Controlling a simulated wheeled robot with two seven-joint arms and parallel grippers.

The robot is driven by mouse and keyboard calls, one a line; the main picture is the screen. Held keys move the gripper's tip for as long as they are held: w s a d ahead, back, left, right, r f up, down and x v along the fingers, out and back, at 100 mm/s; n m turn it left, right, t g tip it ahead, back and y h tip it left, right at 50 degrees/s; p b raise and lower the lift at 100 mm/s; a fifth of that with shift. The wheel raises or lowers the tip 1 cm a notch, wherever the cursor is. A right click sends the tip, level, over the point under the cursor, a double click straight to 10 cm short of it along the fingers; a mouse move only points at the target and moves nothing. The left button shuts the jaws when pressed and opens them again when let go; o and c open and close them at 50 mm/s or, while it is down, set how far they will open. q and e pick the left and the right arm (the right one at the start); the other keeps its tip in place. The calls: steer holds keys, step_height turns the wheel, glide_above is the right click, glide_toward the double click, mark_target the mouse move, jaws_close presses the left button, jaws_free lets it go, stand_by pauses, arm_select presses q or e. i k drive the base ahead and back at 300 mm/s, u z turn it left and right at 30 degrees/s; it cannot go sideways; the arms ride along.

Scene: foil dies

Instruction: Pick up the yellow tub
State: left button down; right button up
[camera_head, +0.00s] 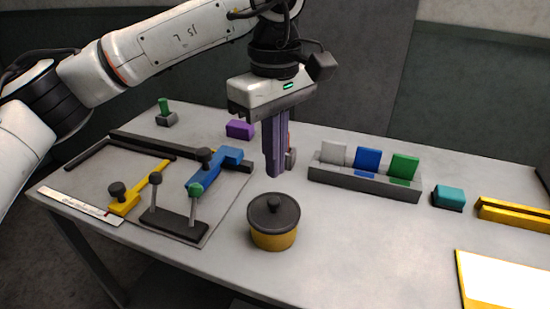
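The yellow tub (273,238) stands upright on the grey table near its front edge, left of the middle. A dark round lid (273,212) with a knob covers its top. My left gripper (277,172) points down above and behind the tub, apart from it. Its fingers look close together from this side, and I cannot tell whether there is a gap between them. My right gripper is not in view.
A board with blue (213,172) and yellow (137,190) tools and a dark two-post stand (176,223) lies left of the tub. A grey rack (364,183) holds white, blue and green plates. A teal block (448,197) and yellow bar (512,213) are at right.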

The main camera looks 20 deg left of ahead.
mark_target(277, 243)
steer(key=k, duration=1)
